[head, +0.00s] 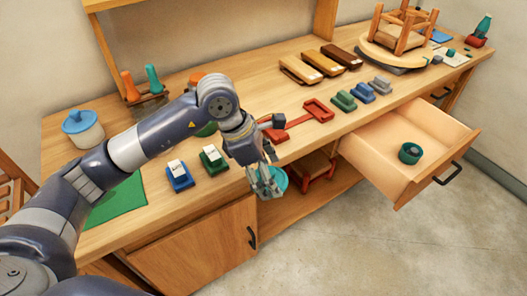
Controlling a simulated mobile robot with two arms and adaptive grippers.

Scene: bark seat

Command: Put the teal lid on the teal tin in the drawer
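The teal tin (410,153) stands in the open drawer (375,160), towards its front right. Its top looks open and dark inside. My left gripper (266,186) hangs just off the front edge of the bench, left of the drawer and well apart from the tin. It appears shut on the teal lid (280,180), a round teal piece partly hidden behind the fingers. My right gripper is not in view.
The wooden workbench (235,192) carries blue and green blocks (180,176), a red tray (318,110), wooden boxes (320,63) and a white jar with a blue lid (82,128). The drawer's handle (447,175) juts over open floor. A red stool (315,170) stands under the bench.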

